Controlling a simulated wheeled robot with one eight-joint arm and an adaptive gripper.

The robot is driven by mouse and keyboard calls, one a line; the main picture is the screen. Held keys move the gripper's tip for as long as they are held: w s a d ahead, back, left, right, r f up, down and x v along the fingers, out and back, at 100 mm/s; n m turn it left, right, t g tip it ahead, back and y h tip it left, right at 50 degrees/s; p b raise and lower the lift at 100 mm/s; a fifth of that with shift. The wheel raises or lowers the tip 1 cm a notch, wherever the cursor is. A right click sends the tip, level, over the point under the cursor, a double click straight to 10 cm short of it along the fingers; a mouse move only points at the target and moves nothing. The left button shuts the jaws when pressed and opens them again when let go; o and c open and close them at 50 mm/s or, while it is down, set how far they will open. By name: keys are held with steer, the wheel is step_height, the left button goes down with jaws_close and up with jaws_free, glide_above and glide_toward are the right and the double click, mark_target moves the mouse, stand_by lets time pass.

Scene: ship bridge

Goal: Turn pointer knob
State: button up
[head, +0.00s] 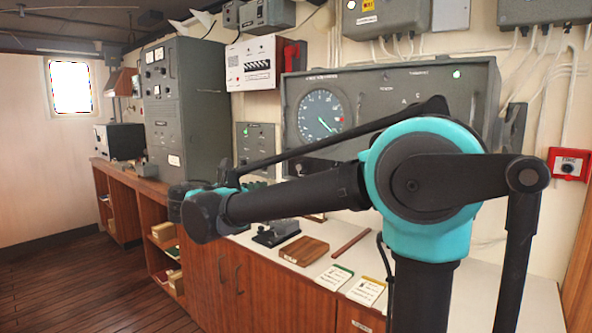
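A grey instrument panel (465,110) is mounted on the wall behind my arm. It has a round dial (321,114) with a needle at the left and a lit green lamp at the upper right. Small letters, which look like A and C, show in its middle. My arm covers the area below them, and I cannot make out a pointer knob there. My arm reaches left in front of the panel and counter. Its far end is a dark and teal cluster at the left, with no fingers clearly visible, so I cannot tell whether my gripper is open or shut.
The white counter (340,262) below holds a small grey device (276,234), a wooden block (303,251), a brown stick (351,243) and two cards. A smaller grey panel (256,146), a tall grey cabinet (186,105) and a red wall box (568,164) stand around. The wooden floor at left is clear.

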steer(key=a+r+n+t, duration=0.1)
steer(key=a+r, duration=0.2)
steer(key=r, duration=0.1)
steer(key=r+x, duration=0.1)
steer(key=x, duration=1.6)
steer(key=shift+s+f+h, duration=0.2)
steer(key=shift+f+h, duration=0.15)
steer(key=shift+h, duration=0.05)
steer(key=shift+d, duration=0.1)
steer(key=shift+c, duration=0.4)
steer(key=c, duration=1.1)
